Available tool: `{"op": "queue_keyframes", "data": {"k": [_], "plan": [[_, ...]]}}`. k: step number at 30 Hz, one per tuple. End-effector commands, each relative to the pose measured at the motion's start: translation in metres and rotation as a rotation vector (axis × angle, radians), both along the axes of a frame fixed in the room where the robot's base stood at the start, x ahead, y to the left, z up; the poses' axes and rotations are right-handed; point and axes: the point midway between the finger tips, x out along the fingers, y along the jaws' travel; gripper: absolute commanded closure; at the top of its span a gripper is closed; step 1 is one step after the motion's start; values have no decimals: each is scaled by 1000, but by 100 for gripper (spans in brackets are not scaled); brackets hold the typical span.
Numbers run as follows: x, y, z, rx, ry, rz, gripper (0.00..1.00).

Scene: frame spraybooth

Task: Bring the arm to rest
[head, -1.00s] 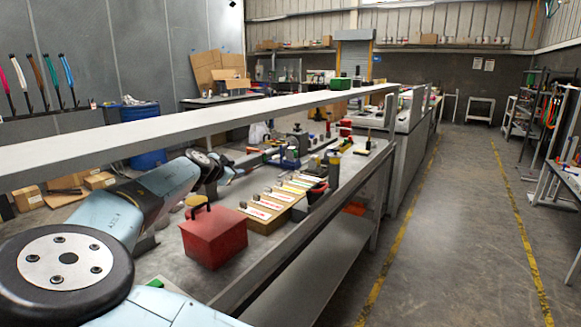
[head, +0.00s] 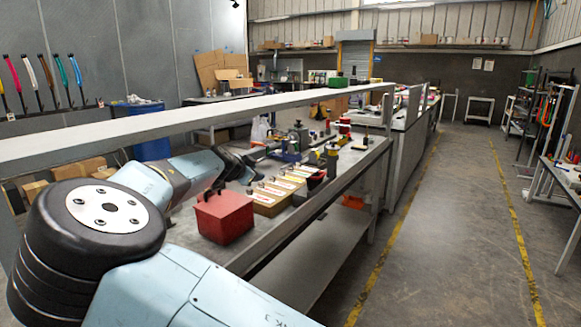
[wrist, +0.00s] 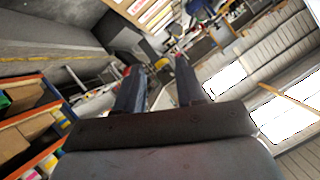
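My arm reaches from the lower left of the head view over the workbench (head: 345,182), under its long grey rail. My gripper (head: 262,151) is small there, above the bench near the tools. In the wrist view, the two dark fingers of my gripper (wrist: 160,65) stand apart with a clear gap between them. I see nothing held between them. The fingertips appear clear of the bench items behind them, though the distance is hard to judge.
A red box (head: 224,217) and a tan case with labelled strips (head: 268,199) sit on the bench close to my forearm. The grey rail (head: 200,117) runs over the bench. A shelf with orange and blue edges (wrist: 30,120) shows tilted at left. The aisle (head: 450,220) is clear.

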Motion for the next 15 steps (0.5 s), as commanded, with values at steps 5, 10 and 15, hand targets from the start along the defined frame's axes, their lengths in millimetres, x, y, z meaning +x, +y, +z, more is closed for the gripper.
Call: {"op": "queue_keyframes", "data": {"k": [5, 10, 15], "plan": [[6, -45, -12, 14, 84, -42, 62], [6, -99, -28, 38, 200, -82, 62], [-4, -157, -46, 78, 347, -103, 62]]}}
